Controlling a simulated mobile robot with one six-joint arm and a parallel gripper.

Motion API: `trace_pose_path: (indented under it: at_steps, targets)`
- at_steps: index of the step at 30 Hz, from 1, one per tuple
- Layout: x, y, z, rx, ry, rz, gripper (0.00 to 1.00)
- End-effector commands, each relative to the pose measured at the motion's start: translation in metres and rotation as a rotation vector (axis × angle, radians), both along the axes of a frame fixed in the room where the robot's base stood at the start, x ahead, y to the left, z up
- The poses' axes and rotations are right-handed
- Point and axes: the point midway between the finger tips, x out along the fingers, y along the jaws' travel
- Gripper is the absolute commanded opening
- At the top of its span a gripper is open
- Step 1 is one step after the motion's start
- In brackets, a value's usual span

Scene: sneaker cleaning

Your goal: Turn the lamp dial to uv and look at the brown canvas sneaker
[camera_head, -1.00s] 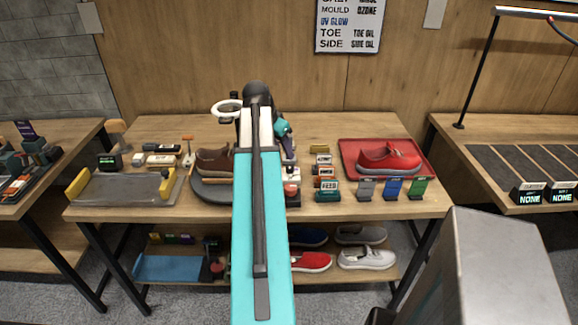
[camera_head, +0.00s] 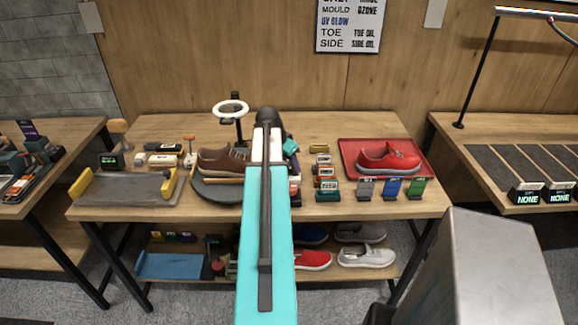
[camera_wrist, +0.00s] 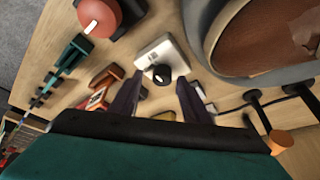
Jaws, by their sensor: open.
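The brown sneaker (camera_head: 222,160) stands on a dark round turntable (camera_head: 216,193) at the left middle of the table. It shows in part at the wrist view's top right (camera_wrist: 275,38). The lamp is a white ring (camera_head: 230,110) on a black post behind the sneaker. In the wrist view a black dial (camera_wrist: 158,73) with a pale mark sits on a white labelled base (camera_wrist: 170,53). My gripper (camera_wrist: 160,84) is open and empty, its two dark fingers either side of the dial in the picture; contact cannot be told. My arm hides the dial in the head view.
A red knob (camera_wrist: 100,14) and small labelled blocks lie beside the dial in the wrist view. A red shoe (camera_head: 388,160) sits on a red tray (camera_head: 350,172) at right. A grey tray (camera_head: 128,190) with yellow ends is at left. The back of the table is mostly clear.

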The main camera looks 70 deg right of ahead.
Motion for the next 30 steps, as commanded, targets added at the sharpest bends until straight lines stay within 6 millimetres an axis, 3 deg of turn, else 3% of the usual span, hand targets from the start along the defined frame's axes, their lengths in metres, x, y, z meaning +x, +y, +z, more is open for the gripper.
trace_pose_path:
  at_steps: [11,19,20,21,24,30]
  targets:
    - [-0.001,-0.001,-0.003,0.000,0.000,-0.001,0.43]
    - [-0.002,-0.001,-0.003,0.002,0.002,-0.002,0.02]
    - [-0.002,-0.001,-0.003,0.002,0.002,-0.002,0.02]
    - [-0.004,0.017,-0.003,0.002,0.003,-0.002,0.02]
    - [-0.005,0.004,-0.004,0.006,0.005,-0.004,0.02]
    - [-0.007,-0.001,-0.004,0.004,0.007,0.018,0.02]
